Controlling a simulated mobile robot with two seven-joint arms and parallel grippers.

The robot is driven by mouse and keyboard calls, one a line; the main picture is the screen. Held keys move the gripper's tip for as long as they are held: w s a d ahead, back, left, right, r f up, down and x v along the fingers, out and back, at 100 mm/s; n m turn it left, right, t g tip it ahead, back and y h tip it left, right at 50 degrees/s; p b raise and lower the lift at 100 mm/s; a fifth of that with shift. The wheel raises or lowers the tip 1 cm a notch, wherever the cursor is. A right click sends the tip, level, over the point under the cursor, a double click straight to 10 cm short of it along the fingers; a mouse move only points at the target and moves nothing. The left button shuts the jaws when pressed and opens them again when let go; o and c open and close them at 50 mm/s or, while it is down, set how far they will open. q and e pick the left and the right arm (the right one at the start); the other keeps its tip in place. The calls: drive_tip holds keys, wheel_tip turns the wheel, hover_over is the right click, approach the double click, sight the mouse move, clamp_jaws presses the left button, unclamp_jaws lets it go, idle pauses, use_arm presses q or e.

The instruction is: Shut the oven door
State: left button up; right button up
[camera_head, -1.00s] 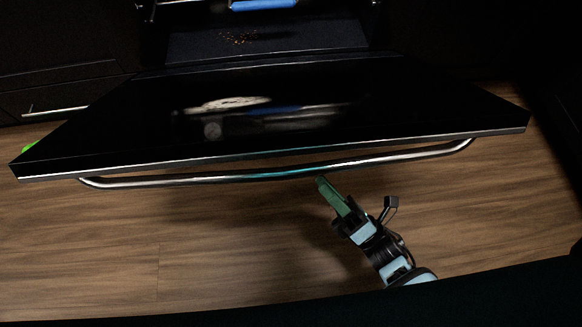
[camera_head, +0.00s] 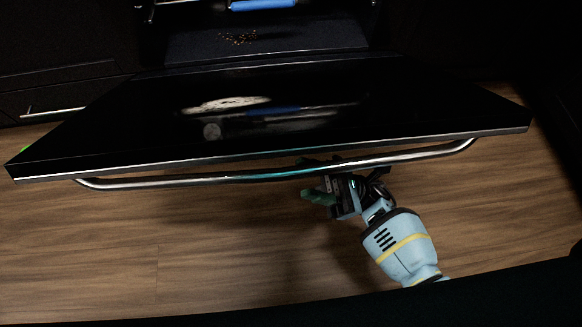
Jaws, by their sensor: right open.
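The oven door (camera_head: 400,100) is dark and glossy. It hangs open, folded down toward me, with its inner face up. A long silver bar handle (camera_head: 200,181) runs along its front edge. My right gripper (camera_head: 312,178) is open at the handle, a little right of its middle. Its green fingers show below the handle and partly behind it. I cannot tell whether they touch the handle or the door. My left gripper is not in view.
The dark oven cavity (camera_head: 270,40) lies behind the door, with small brown crumbs and a blue thing (camera_head: 262,5) at the top. A drawer handle (camera_head: 55,111) is at the left. The wood floor (camera_head: 120,240) in front is clear.

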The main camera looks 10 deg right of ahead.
sight(291, 174)
drive_tip(key=shift+b+x, duration=0.3)
drive_tip(key=shift+x, duration=2.3)
drive_tip(key=shift+c, duration=0.3)
clamp_jaws()
